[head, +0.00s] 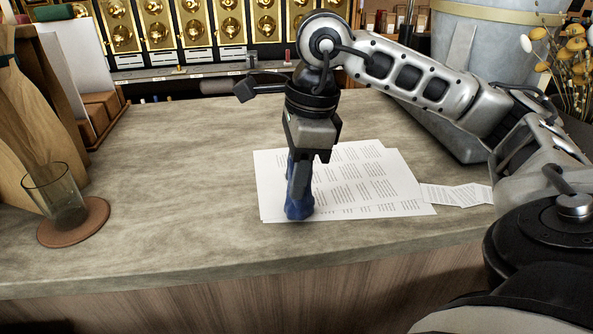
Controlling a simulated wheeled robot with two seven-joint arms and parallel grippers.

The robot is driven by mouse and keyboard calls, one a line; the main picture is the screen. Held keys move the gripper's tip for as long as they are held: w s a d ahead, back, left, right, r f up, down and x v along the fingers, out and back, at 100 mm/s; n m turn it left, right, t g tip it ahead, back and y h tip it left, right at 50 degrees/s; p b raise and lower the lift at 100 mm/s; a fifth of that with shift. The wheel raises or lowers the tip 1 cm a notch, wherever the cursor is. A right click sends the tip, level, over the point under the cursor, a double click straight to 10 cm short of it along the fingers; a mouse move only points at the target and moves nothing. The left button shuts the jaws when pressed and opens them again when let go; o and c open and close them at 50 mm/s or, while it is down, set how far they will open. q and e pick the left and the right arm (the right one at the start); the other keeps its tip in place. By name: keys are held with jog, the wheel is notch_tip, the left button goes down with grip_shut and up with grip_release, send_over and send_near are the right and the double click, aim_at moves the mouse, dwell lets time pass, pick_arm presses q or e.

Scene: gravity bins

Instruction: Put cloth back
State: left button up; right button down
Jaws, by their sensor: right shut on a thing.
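A dark blue cloth (298,190) is bunched up under my right gripper (305,158), over the left part of the printed sheets on the counter. The gripper points down and is shut on the cloth. The cloth hangs narrow from the jaws, and its lower end is at or just above the paper; I cannot tell if it touches. The fingertips are partly hidden by the cloth and the gripper body. My left gripper is not in view.
Printed sheets (380,190) lie on the counter (180,220), with smaller slips (458,194) to their right. A glass (57,195) stands on a round brown coaster (88,225) at the left. Wooden boards, gold-fronted bins (157,30) and a metal bucket (480,50) stand behind. The counter's left middle is clear.

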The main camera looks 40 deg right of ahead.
aim_at(312, 198)
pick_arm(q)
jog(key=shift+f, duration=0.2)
pick_arm(e)
jog(key=shift+f, duration=0.2)
jog(key=c, duration=1)
grip_release()
jog(key=shift+c, duration=0.2)
pick_arm(q)
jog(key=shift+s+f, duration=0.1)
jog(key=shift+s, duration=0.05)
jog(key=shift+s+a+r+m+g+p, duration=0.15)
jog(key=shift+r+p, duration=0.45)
jog(key=shift+p, duration=0.8)
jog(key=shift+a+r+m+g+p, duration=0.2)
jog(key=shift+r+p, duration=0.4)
jog(key=shift+p, duration=0.8)
pick_arm(e)
notch_tip(312, 198, up, 16)
jog(key=s+d, duration=0.1)
jog(key=d, duration=0.1)
jog(key=shift+s+f, duration=0.15)
jog(key=shift+s, duration=0.05)
